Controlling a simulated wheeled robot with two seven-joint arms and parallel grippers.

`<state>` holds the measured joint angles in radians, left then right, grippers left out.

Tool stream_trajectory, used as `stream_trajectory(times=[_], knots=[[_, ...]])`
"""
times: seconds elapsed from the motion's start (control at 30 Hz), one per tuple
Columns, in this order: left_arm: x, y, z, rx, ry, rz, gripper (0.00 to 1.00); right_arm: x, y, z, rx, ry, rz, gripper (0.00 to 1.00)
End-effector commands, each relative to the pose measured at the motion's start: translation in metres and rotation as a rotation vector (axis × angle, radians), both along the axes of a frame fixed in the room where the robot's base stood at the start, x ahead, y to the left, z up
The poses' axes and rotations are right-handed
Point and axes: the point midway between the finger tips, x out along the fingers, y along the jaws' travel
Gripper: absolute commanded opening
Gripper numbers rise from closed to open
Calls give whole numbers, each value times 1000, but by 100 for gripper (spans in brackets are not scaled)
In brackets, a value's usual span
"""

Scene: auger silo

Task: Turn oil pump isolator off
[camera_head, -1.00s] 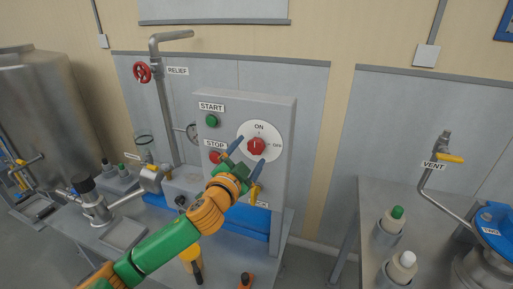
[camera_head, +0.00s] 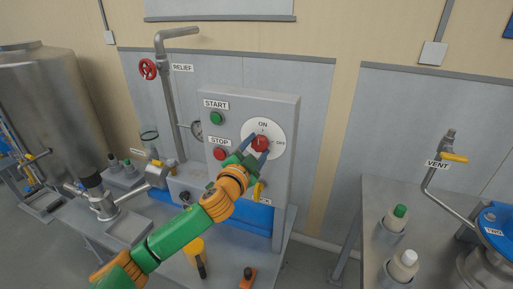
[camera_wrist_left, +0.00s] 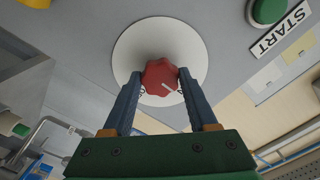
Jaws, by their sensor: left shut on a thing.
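The isolator is a red knob (camera_head: 261,142) on a white round plate (camera_head: 276,131) marked ON at the top and OFF at the right, on the front of a grey panel. My left gripper (camera_head: 257,147) is shut on the knob, one blue finger on each side. The left wrist view shows the knob (camera_wrist_left: 160,77) between the fingertips (camera_wrist_left: 160,80), with a short white mark slanting on its face. I cannot tell which label the mark points to. My right gripper is not in view.
A green START button (camera_head: 216,118) and a red STOP button (camera_head: 220,154) are left of the plate. A yellow handle (camera_head: 258,190) sits below my gripper. Bottles (camera_head: 397,217) stand on the right table. A red relief wheel (camera_head: 148,69) is at the upper left.

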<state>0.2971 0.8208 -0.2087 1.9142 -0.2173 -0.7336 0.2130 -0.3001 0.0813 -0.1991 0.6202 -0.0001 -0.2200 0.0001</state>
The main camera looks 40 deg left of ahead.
Motion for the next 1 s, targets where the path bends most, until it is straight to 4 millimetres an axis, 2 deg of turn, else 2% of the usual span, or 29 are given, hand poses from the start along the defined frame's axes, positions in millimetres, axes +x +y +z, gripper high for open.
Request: stream_trajectory(times=[0.27,1.0], knots=[[0,0,3,134,32,1,3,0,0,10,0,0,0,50],[0,0,3,809,194,-3,3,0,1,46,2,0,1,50]])
